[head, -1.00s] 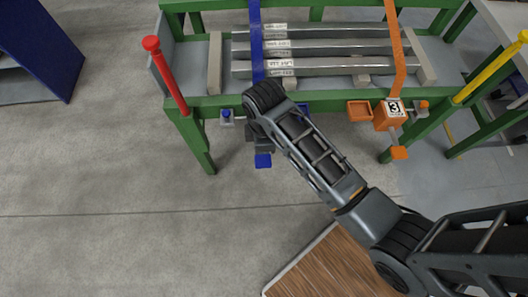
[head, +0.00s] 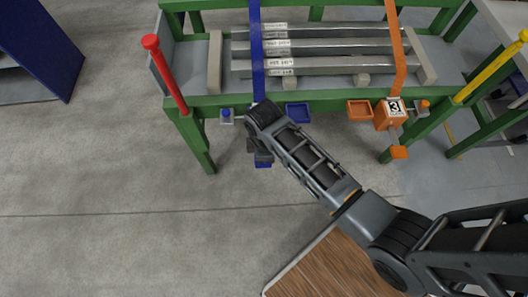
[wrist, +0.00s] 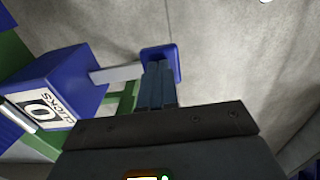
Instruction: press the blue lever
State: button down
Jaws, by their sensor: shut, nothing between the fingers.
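The blue lever's paddle (wrist: 176,62) sits at the end of a grey bar in the wrist view, beside a blue box (wrist: 50,88) labelled "0 CLICKS". In the head view only a bit of the blue paddle (head: 263,165) shows below my gripper (head: 262,156); the blue box is hidden behind my arm there. My gripper (wrist: 158,66) is shut and empty, its fingertips overlapping the paddle in the wrist view. I cannot tell whether they touch it.
A green table (head: 335,102) carries several metal bars under a blue strap and an orange strap. An orange box (head: 391,115) labelled 3 with its own orange lever (head: 399,152) hangs at right. A red-topped post (head: 166,75) stands at left.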

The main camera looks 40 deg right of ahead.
aim_at(264, 166)
jog(key=shift+s+a+f+t+h+b, duration=0.15)
jog(key=shift+f+t+h, duration=0.1)
jog(key=shift+f+t, duration=0.15)
jog(key=shift+s+a+f+t+h+b, duration=0.15)
jog(key=shift+f+t+h, duration=0.1)
jog(key=shift+f, duration=0.3)
jog(key=shift+s+f+t+h+b, duration=0.1)
jog(key=shift+f+t+h+b, duration=0.1)
jog(key=shift+f+t, duration=0.2)
notch_tip(264, 166, down, 3)
jog(key=shift+r+t+h+b, duration=0.2)
jog(key=shift+t+h+b, duration=0.65)
jog(key=shift+t, duration=0.2)
jog(key=shift+w+d+f, duration=0.15)
jog(key=shift+w+f, duration=0.05)
jog(key=shift+f, duration=0.45)
jog(key=shift+s+r+p, duration=0.15)
jog(key=shift+r+p, duration=0.3)
jog(key=shift+r, duration=0.15)
jog(key=s+p+v, duration=0.1)
jog(key=p+v, duration=0.2)
jog(key=v, duration=1)
jog(key=shift+a+f, duration=0.2)
jog(key=shift+a, duration=0.25)
